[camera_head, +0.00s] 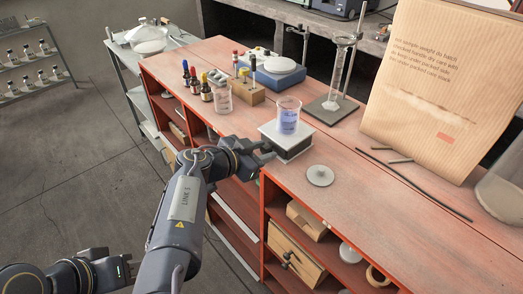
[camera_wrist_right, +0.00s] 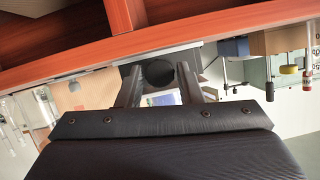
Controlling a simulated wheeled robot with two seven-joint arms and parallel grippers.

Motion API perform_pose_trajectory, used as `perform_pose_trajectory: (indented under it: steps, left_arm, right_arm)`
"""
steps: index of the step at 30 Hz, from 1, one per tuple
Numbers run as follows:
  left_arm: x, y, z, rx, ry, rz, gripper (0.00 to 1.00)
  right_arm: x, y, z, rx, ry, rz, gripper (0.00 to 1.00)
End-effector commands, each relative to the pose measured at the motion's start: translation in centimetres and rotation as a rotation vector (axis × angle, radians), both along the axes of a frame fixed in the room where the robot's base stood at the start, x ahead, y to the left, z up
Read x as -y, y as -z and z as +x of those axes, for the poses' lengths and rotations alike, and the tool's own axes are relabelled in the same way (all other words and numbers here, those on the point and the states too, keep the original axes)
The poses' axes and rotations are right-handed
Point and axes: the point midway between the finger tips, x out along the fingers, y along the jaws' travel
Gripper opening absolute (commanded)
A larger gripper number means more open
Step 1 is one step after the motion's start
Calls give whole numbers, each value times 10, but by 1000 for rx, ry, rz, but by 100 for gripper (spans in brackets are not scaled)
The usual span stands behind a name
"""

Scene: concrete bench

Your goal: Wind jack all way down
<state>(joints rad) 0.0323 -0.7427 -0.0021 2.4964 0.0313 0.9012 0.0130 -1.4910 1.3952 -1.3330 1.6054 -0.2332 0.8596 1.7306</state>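The jack (camera_head: 296,148) stands near the front edge of the red bench, with a light top plate. A beaker of blue liquid (camera_head: 288,118) stands upright on that plate. My right gripper (camera_head: 264,153) reaches the jack's front left side from the aisle. In the right wrist view, a dark round knob (camera_wrist_right: 158,72) fills the gap between my right gripper's (camera_wrist_right: 159,78) two fingers, which appear shut on it. The arm and fingers hide the knob in the head view and part of the jack's near side. My left gripper does not show.
A grey round disc (camera_head: 320,175) lies right of the jack. An empty beaker (camera_head: 223,98), a wooden block (camera_head: 244,91) and dropper bottles (camera_head: 206,88) stand to its left. Behind are a stand (camera_head: 329,107) and a scale (camera_head: 279,72). Open shelves lie below.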

Motion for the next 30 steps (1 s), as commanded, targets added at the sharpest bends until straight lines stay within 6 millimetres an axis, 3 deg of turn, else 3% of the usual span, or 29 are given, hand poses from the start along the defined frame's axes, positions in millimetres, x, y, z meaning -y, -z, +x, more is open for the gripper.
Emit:
perform_pose_trajectory:
  steps: [1, 6, 11, 19, 29, 30]
  left_arm:
    - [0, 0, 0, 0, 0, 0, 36]
    - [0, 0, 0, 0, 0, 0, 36]
    - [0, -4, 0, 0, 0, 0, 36]
    - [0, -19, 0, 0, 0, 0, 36]
    - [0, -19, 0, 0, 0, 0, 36]
    - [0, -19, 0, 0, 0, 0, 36]
  right_arm:
    - [0, 0, 0, 0, 0, 0, 26]
    - [0, 0, 0, 0, 0, 0, 4]
    - [0, -1, 1, -60, 1, -43, 4]
    - [-2, -1, 4, -369, 1, -266, 4]
    - [-2, 0, 3, -404, 0, -293, 4]
    - [-2, 0, 3, -403, -1, -293, 31]
